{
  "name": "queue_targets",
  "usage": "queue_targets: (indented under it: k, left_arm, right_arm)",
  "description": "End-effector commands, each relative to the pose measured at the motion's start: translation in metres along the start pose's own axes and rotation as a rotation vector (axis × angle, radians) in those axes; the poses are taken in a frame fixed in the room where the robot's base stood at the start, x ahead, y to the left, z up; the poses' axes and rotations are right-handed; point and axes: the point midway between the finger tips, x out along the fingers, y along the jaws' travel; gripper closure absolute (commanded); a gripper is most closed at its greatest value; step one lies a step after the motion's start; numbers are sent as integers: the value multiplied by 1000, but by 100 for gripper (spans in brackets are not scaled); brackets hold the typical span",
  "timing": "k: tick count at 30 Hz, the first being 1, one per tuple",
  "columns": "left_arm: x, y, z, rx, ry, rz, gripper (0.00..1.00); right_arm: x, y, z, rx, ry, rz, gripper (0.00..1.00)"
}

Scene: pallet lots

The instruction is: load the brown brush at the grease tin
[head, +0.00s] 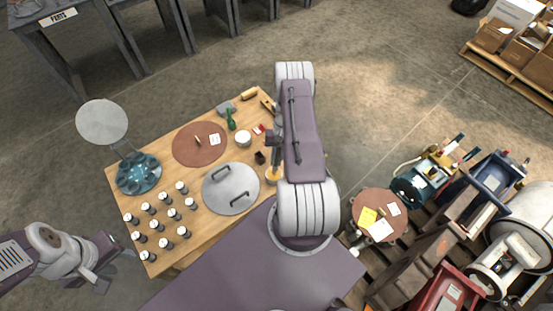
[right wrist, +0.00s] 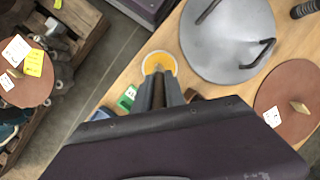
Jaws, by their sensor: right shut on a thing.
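The grease tin (head: 271,176), a round pale tin with yellow-orange grease, stands at the table's right edge beside the grey lid. It also shows in the right wrist view (right wrist: 158,63), just beyond my fingertips. My right gripper (head: 276,150) is above the tin, shut on a thin thing that I take for the brown brush. The brush is mostly hidden by the fingers and arm, and I cannot tell whether its tip touches the grease. In the right wrist view my right gripper (right wrist: 162,84) points at the tin. My left gripper (head: 106,264) is off the table's left side, its jaws unclear.
A grey lid with two handles (head: 230,188) lies left of the tin. A brown round mat (head: 190,143), a white tin (head: 243,138), a green bottle (head: 231,122) and a dark block (head: 259,158) are near. Several white-capped jars (head: 163,197) stand at left.

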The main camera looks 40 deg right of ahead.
Motion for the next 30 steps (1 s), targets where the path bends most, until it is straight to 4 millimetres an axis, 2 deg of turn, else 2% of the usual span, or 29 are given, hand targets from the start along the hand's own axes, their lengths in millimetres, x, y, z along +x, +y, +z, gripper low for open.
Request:
queue_targets:
  k: [14,30]
  left_arm:
    - [-1,0,0,0,0,0,64]
    - [-43,1,-4,0,0,0,64]
  right_arm:
    - [0,0,1,0,-1,0,100]
    - [-50,-7,17,0,-1,0,100]
